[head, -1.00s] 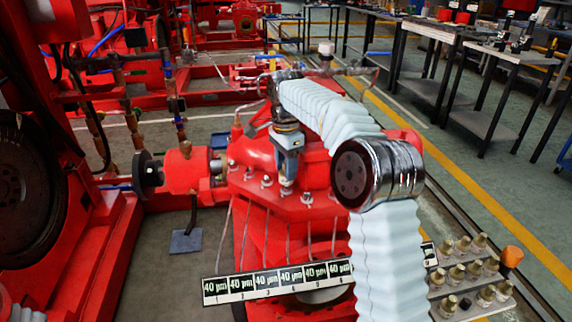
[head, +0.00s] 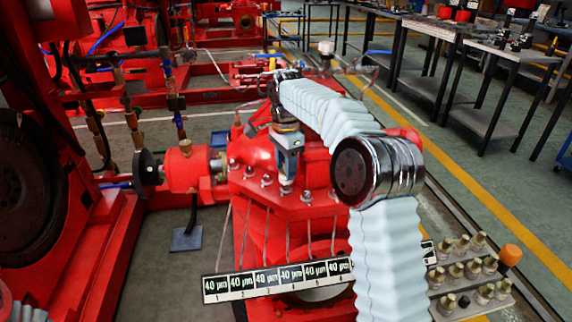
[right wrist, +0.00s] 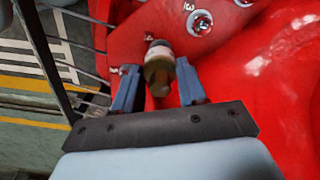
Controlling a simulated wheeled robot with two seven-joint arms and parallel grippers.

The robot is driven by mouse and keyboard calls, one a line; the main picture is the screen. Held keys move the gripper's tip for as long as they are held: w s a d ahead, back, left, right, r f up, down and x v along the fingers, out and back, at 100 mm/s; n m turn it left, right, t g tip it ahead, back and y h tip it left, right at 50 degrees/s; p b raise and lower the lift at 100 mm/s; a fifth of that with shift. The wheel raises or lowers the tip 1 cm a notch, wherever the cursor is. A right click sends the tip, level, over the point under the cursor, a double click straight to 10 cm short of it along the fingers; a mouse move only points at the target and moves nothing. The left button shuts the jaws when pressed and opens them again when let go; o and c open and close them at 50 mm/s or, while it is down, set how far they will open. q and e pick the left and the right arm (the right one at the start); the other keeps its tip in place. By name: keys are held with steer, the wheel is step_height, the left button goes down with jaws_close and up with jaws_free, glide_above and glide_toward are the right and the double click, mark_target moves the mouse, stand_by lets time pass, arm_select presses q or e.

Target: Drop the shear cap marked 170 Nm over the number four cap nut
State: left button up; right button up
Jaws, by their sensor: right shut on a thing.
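My right gripper (head: 287,172) hangs over the red pump flange (head: 262,200), fingers pointing down at its row of cap nuts. It is shut on a shear cap (right wrist: 158,68), a brass-coloured hex piece with a pale band, between the blue fingers in the right wrist view. I cannot read its marking. Cap nuts show along the flange left of the gripper (head: 267,180) and right of it (head: 306,197). The number four position appears to lie under the gripper, largely hidden. Whether the cap touches a nut I cannot tell. My left gripper is not in view.
A numbered strip of "40 µm" labels (head: 278,279) stands in front, with thin wires rising to the flange. A tray (head: 470,308) with several brass caps and an orange-topped item (head: 510,255) is at lower right. A red motor housing (head: 186,168) stands left.

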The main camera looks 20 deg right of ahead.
steer(key=shift+f+b, duration=0.55)
steer(key=shift+f, duration=0.65)
steer(key=o, duration=1.1)
steer(key=shift+o, duration=0.2)
step_height(320, 180, up, 12)
steer(key=p, duration=0.3)
steer(key=shift+p, duration=0.35)
steer(key=shift+r, duration=0.9)
